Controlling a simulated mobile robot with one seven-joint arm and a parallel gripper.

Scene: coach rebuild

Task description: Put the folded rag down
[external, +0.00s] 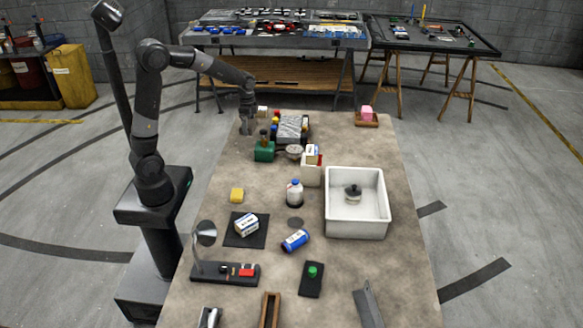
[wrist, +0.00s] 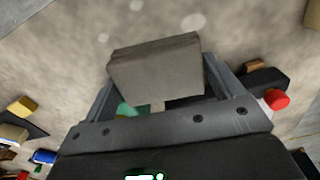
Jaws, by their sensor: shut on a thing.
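The folded rag (wrist: 155,70) is a grey, flat-sided block in the wrist view, held between the two fingers of my gripper (wrist: 160,78). Bare mottled tabletop shows beyond it. In the external view my gripper (external: 247,122) hangs over the far left corner of the long table (external: 215,250). The rag is too small there to make out clearly against the gripper and table. I cannot tell whether its underside touches the tabletop.
A green box (external: 264,152) and a cluster with a silver-grey block (external: 290,128) stand close to my gripper. A pink block (external: 367,112) sits at the far right.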

